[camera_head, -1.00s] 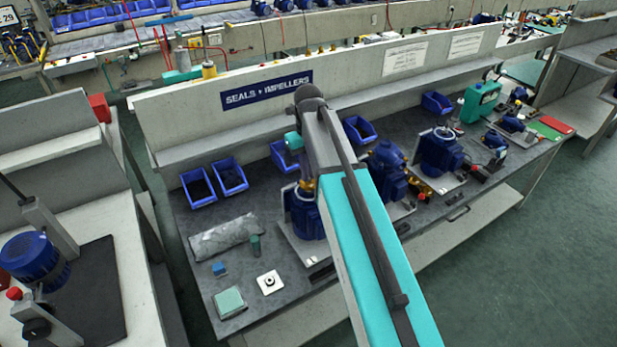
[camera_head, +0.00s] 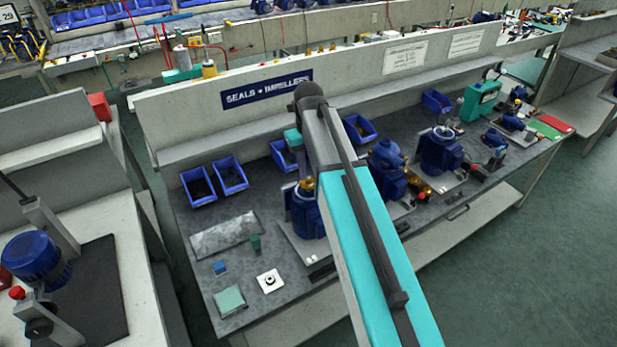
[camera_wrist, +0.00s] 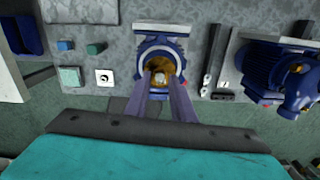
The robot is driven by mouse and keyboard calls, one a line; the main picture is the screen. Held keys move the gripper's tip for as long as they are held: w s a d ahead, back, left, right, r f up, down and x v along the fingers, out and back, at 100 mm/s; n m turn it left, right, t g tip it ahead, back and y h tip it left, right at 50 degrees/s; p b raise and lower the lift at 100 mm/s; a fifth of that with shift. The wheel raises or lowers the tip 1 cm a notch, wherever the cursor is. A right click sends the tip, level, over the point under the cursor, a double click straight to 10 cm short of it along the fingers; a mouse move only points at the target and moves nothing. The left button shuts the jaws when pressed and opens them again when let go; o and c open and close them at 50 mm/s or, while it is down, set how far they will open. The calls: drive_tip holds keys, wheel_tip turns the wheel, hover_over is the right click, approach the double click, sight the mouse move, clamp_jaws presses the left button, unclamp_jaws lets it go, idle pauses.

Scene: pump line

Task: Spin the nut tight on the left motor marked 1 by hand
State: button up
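The left motor (camera_head: 306,218) is a blue unit upright on a light plate at the left end of the motor row. My arm partly hides it in the head view. In the wrist view the motor (camera_wrist: 161,46) is seen from above, with a brass-coloured ring (camera_wrist: 160,67) and a small pale metal nut or shaft end (camera_wrist: 159,80) at its centre. My gripper (camera_wrist: 160,87) reaches over the motor with one finger on each side of this centre. The fingers look apart, with a gap beside the pale piece. Contact cannot be made out. No number 1 is readable.
Two more blue motors (camera_head: 386,166) (camera_head: 440,150) stand to the right. Blue bins (camera_head: 231,175) line the bench back. A grey bag (camera_head: 224,234), a green block (camera_head: 229,301) and a white square plate (camera_head: 269,281) lie left of the motor.

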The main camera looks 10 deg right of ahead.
drive_tip(key=shift+r+p, duration=1.15)
drive_tip(key=shift+r, duration=0.8)
drive_tip(key=shift+f, duration=0.1)
